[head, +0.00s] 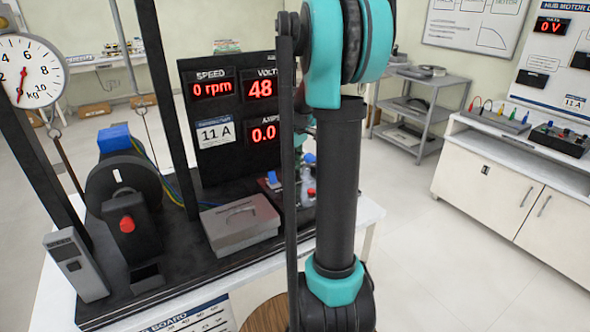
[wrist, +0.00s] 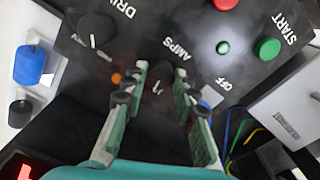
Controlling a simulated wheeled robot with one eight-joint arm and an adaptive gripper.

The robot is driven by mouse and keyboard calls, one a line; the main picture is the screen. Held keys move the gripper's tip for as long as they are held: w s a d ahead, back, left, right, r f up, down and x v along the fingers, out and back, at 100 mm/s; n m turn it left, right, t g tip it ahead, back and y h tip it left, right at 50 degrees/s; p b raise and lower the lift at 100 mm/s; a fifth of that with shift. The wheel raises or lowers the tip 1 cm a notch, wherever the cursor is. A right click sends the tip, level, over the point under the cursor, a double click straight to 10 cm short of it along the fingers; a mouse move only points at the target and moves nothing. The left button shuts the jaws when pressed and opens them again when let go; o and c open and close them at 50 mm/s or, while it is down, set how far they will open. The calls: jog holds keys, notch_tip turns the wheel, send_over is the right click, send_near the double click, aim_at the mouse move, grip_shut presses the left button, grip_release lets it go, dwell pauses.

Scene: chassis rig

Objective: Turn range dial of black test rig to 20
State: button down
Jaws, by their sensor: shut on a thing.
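The black test rig (head: 230,165) stands on a white table in the head view, with red displays reading 0 rpm, 48 volts and 0.0 amps. In the wrist view, its black panel (wrist: 125,65) carries DRIVE, AMPS, OFF and START lettering. My gripper (wrist: 161,73) is shut on a dark dial (wrist: 160,84) just below AMPS, one finger on each side. A small white mark shows between the fingers. The dial's setting and the number 20 cannot be read. In the head view my arm hides most of the gripper and panel.
A second black dial (wrist: 96,30) lies by DRIVE. A green button (wrist: 267,48), a green lamp (wrist: 222,48) and a red button (wrist: 226,3) are right of AMPS. A grey box (head: 241,226) sits on the rig's base. Open floor lies to the right.

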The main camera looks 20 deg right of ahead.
aim_at(295, 172)
jog(key=m, duration=0.4)
jog(key=shift+m, duration=2.2)
jog(key=c, duration=1.2)
grip_release()
notch_tip(295, 172, up, 12)
jog(key=shift+s, duration=0.1)
